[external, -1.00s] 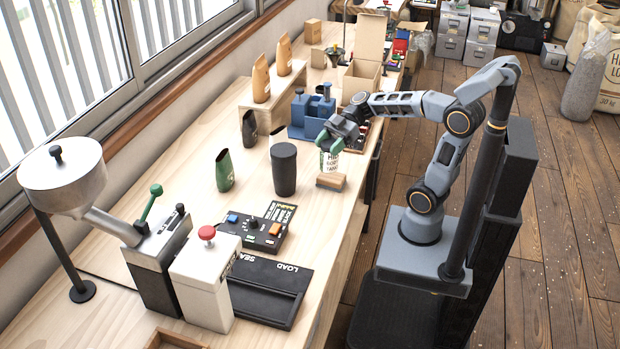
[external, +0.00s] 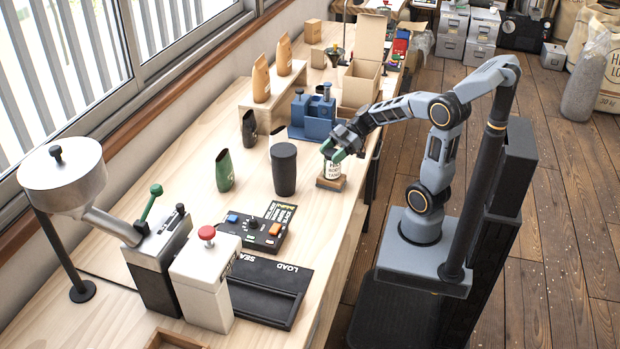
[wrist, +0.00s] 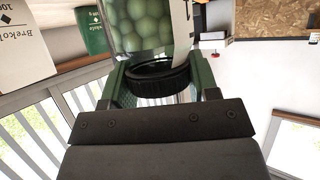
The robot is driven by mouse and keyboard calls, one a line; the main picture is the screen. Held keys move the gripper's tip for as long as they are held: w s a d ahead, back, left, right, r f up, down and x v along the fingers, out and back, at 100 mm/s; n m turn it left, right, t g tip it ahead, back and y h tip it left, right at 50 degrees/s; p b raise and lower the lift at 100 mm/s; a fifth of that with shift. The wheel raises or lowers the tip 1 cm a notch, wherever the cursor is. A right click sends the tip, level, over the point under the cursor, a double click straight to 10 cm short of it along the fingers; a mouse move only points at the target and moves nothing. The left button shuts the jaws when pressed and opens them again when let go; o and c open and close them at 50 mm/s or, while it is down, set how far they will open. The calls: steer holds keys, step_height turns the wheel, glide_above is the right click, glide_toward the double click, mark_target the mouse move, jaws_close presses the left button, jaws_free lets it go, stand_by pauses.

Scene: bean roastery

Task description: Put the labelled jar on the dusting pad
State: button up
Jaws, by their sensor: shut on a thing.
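The labelled jar (external: 333,171) is white with dark lettering. It stands upright over the dusting pad (external: 330,184), a small brown block on the bench near its right edge. Its base is at the pad's top, and I cannot tell for sure whether it rests there. My gripper (external: 341,153) is shut on the jar's top end from above. In the wrist view, my gripper (wrist: 160,82) has its green fingers on both sides of the black lid.
A blue fixture (external: 313,115) and an open cardboard box (external: 361,85) are farther back. A control panel (external: 257,230) is nearer. Bare bench lies in front of the pad.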

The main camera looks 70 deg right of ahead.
steer(key=shift+f+b, duration=0.3)
steer(key=shift+b, duration=0.05)
steer(key=o, duration=1)
steer(key=shift+r, duration=0.1)
